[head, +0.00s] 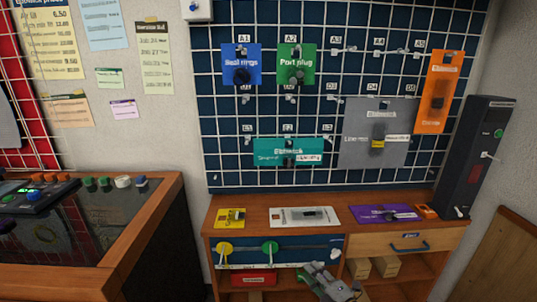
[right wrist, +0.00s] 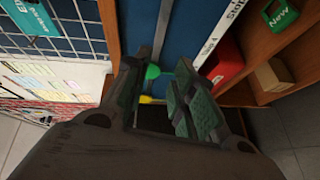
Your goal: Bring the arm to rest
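My right gripper (head: 318,272) shows at the bottom of the head view, in front of the low wooden bench (head: 285,204). In the right wrist view its two dark, green-padded fingers (right wrist: 158,88) stand apart with nothing held between them. Beyond the fingers, a green hook or knob (right wrist: 153,72) and a yellow one (right wrist: 147,99) show near the blue panel; they look apart from the fingers. The same blue panel with a yellow knob (head: 224,248) and a green knob (head: 270,248) is on the bench front in the head view. My left gripper is not in view.
A blue pegboard (head: 330,90) with tool cards hangs behind the bench. Yellow (head: 231,217), white (head: 290,217) and purple (head: 372,214) plates lie on the bench top. A red box (head: 254,279) sits on the lower shelf. A dark tester (head: 477,160) stands at right; a counter (head: 150,220) is at left.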

